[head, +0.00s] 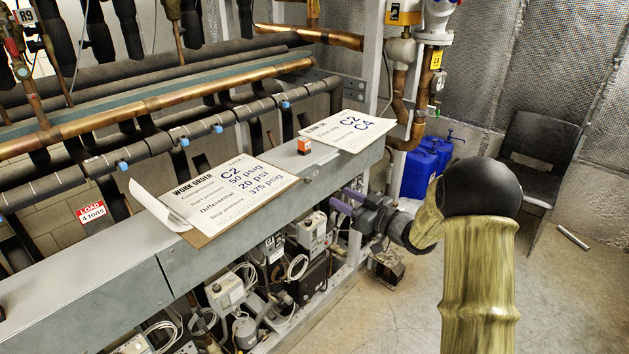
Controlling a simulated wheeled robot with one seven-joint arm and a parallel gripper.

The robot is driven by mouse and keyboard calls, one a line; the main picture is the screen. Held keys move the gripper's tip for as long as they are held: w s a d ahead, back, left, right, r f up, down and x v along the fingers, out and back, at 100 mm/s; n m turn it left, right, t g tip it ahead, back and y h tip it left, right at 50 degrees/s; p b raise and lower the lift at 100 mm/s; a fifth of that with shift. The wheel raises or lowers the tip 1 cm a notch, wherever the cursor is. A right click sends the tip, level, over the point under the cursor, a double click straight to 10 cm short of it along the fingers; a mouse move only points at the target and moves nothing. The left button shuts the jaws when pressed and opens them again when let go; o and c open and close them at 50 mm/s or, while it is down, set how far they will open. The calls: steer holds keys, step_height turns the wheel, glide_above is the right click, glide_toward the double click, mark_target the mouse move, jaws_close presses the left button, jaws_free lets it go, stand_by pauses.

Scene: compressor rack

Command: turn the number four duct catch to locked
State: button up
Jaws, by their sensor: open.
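A long grey metal duct (90,284) runs from the lower left to the middle right, above the compressor controls. I cannot make out any catch on it marked number four, nor whether a catch is locked. My gripper (340,198) is at the duct's right-hand front side, near its far end. Its two purple fingers are apart and point left toward the duct's front face, with nothing seen between them. I cannot tell whether they touch the duct. My gripper and wrist cover part of the front face and what lies behind.
Control boxes (226,291) sit below. Copper pipes (119,113) run behind. Blue containers (419,172) and a chair (537,158) stand right.

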mark_target(310, 181)
steer(key=p+x, duration=0.3)
steer(key=x, duration=0.8)
steer(key=shift+d, duration=0.1)
steer(key=shift+c, duration=0.4)
jaws_close()
